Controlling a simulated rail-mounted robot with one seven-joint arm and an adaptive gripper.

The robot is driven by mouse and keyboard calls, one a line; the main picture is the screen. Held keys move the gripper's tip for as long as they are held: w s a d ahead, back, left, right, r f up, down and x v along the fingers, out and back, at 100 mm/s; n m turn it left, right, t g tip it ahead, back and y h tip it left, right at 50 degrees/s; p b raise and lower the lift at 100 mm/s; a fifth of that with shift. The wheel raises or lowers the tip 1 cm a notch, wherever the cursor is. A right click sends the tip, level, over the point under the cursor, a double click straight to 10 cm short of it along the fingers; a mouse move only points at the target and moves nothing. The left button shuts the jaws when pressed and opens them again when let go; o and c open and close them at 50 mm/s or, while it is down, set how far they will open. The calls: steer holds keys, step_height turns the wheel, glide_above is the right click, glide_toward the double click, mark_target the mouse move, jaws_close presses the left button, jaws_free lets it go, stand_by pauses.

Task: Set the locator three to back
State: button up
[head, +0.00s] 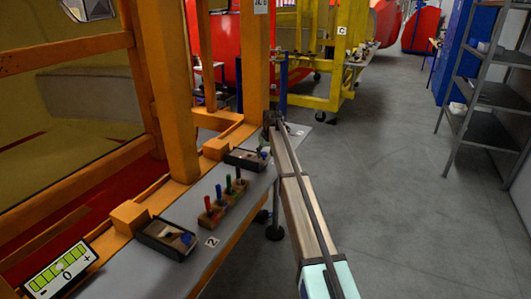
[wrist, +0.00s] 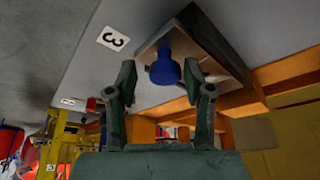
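The locator three is a dark-framed box (wrist: 205,42) with a blue knob (wrist: 165,70), beside a white label reading 3 (wrist: 113,38) in the wrist view. My gripper (wrist: 161,72) is open, one finger on each side of the knob in the picture. A gap shows at the left finger; the right finger looks close to the knob. I cannot tell whether it touches. In the head view my gripper (head: 271,119) is small and partly hidden by the arm.
A second box (head: 165,238) with a blue knob stands nearer on the bench, by a label 2 (head: 212,242). Between the boxes is a wooden block with several coloured pegs (head: 227,198). A gauge (head: 60,271) is at lower left. Orange posts (head: 166,90) border the bench; open floor lies right.

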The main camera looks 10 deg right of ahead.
steer(key=shift+r, duration=0.2)
steer(key=shift+r, duration=0.2)
steer(key=a+v, duration=0.1)
steer(key=v, duration=1)
steer(key=shift+d, duration=0.5)
steer(key=shift+s, duration=0.2)
steer(key=s+d+f+m+g, duration=0.1)
steer(key=s+d+f+g, duration=0.1)
steer(key=s+f, duration=2.4)
steer(key=s+f+g, duration=0.3)
steer(key=s+f, duration=0.7)
steer(key=s, duration=0.8)
steer(key=s+d+f+m+g, duration=0.1)
steer(key=s+f+g, duration=0.2)
steer(key=s+f, duration=0.7)
steer(key=s+f+g+h, duration=0.1)
steer(key=s+f+g, duration=0.2)
steer(key=s+f, duration=0.7)
steer(key=s, duration=1.7)
steer(key=shift+d+m, duration=0.25)
steer(key=shift+m, duration=0.05)
